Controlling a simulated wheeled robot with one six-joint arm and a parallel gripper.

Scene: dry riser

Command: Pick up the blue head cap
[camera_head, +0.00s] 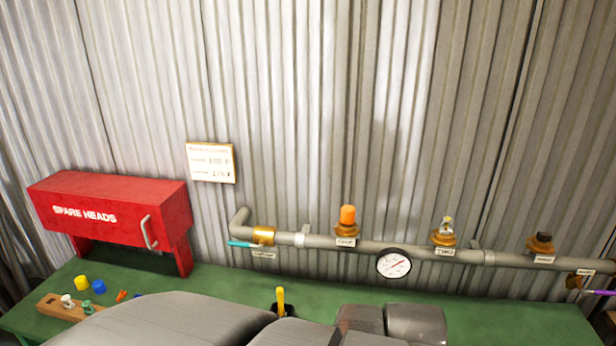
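My arm fills the lower middle of the view. My gripper is not in view.
A red SPARE HEADS box (110,210) stands on legs at the back left of the green bench (520,322). A grey pipe (375,245) with a gauge (393,263), an orange-capped head and other heads runs along the corrugated wall. A yellow-handled tool (281,300) stands behind my arm.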

